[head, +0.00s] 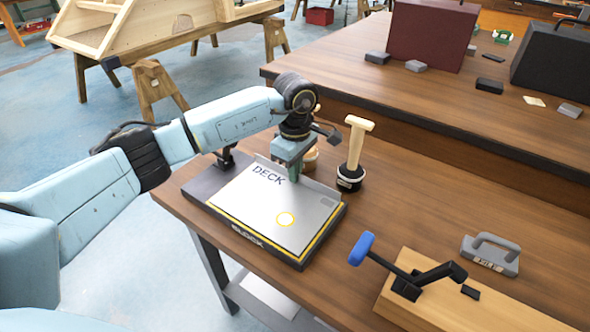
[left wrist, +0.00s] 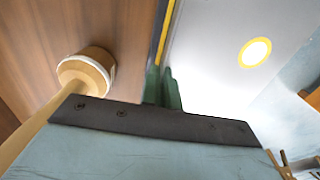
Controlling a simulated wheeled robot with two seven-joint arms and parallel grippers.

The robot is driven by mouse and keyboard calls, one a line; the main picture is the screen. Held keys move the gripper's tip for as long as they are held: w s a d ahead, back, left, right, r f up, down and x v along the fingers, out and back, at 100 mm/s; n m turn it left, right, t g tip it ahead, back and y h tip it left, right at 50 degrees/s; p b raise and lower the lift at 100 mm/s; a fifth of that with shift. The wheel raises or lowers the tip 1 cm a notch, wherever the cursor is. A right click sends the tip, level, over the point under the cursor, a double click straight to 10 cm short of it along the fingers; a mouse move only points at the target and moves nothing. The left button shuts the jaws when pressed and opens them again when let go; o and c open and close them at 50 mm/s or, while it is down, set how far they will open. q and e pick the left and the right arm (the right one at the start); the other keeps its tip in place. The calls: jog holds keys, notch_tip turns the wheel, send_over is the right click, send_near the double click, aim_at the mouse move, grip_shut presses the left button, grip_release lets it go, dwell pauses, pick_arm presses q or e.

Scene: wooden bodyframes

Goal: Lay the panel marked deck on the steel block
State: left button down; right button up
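The panel marked deck (head: 260,213) is a flat silver sheet with a yellow ring on it. It lies over the dark steel block (head: 248,240), which is lettered on its front side. Yellow lines show along the front and right edges. My left gripper (head: 293,176) is at the panel's far edge, pointing down. In the left wrist view its green fingers (left wrist: 162,90) are close together, with the panel's edge (left wrist: 215,60) at them; they look shut on it. Whether the panel's underside touches the block everywhere is hidden. My right gripper is in neither view.
A wooden-handled tool (head: 354,150) stands just right of the panel; a round wooden item stands behind my gripper. A blue-handled clamp (head: 405,280) on a wooden board and a grey handled block (head: 490,254) are at the right. Open tabletop lies between.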

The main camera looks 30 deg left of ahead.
pick_arm(q)
jog(key=shift+f, duration=0.15)
dwell(0.5)
jog(key=c, duration=1)
grip_release()
jog(key=shift+c, duration=0.2)
jog(key=shift+r+p, duration=2.2)
jog(key=shift+r, duration=1.3)
